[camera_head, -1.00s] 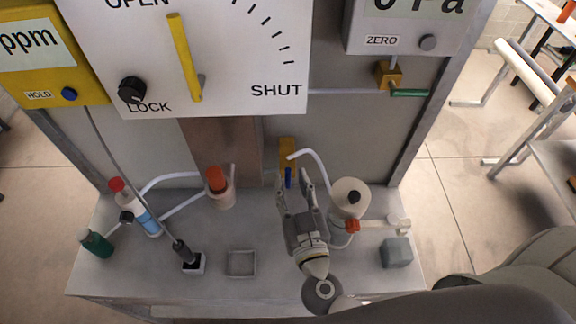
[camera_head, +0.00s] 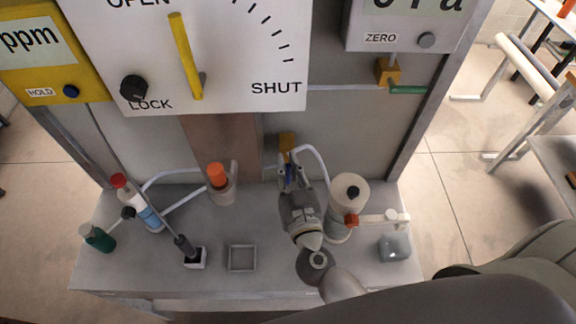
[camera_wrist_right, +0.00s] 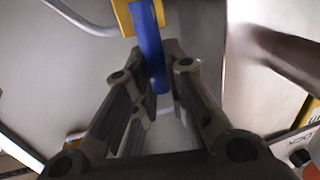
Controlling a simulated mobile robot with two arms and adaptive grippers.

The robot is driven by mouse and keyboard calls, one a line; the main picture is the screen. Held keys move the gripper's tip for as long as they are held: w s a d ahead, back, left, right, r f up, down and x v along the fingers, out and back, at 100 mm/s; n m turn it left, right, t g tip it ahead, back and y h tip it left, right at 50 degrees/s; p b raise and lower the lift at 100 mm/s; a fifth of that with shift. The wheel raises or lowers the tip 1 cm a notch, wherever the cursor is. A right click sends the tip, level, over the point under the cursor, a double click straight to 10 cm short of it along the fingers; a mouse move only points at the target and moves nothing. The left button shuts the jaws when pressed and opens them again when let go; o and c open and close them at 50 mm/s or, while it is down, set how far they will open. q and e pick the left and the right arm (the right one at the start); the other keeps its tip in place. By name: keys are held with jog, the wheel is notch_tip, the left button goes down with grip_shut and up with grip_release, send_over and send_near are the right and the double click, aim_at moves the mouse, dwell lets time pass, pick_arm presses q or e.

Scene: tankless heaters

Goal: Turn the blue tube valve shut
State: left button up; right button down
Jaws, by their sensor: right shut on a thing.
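The blue tube valve is a blue lever handle (camera_wrist_right: 148,45) on a yellow body (camera_wrist_right: 125,15), close up in the right wrist view. In the head view the yellow body (camera_head: 286,142) is on the back panel, and the blue handle (camera_head: 289,172) shows only in part between my fingers. My right gripper (camera_wrist_right: 160,75) is shut on the blue handle, with one finger on each side of it. In the head view the right gripper (camera_head: 292,182) reaches from the front toward the panel. My left gripper is not in view.
A white canister (camera_head: 347,195) with a red valve stands just right of my gripper. A white dial board (camera_head: 230,60) with a yellow pointer hangs above. An orange-capped container (camera_head: 219,190), a square tray (camera_head: 242,258) and a grey cube (camera_head: 394,247) stand on the bench.

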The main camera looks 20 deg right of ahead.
jog(key=shift+d, duration=0.1)
jog(key=shift+s+d+f+m, duration=0.1)
jog(key=shift+d+m, duration=0.1)
jog(key=shift+m, duration=0.5)
jog(key=s+d+f+m+t+h+b, duration=0.1)
jog(key=d+f+m+h+b, duration=0.2)
jog(key=m+b, duration=0.7)
jog(key=shift+d+f+m+t+h, duration=0.3)
jog(key=shift+d+f+m, duration=0.5)
jog(key=shift+m, duration=3.1)
jog(key=shift+s+a+f, duration=0.1)
jog(key=shift+a, duration=0.05)
jog(key=c, duration=1.5)
grip_release()
jog(key=shift+o, duration=0.2)
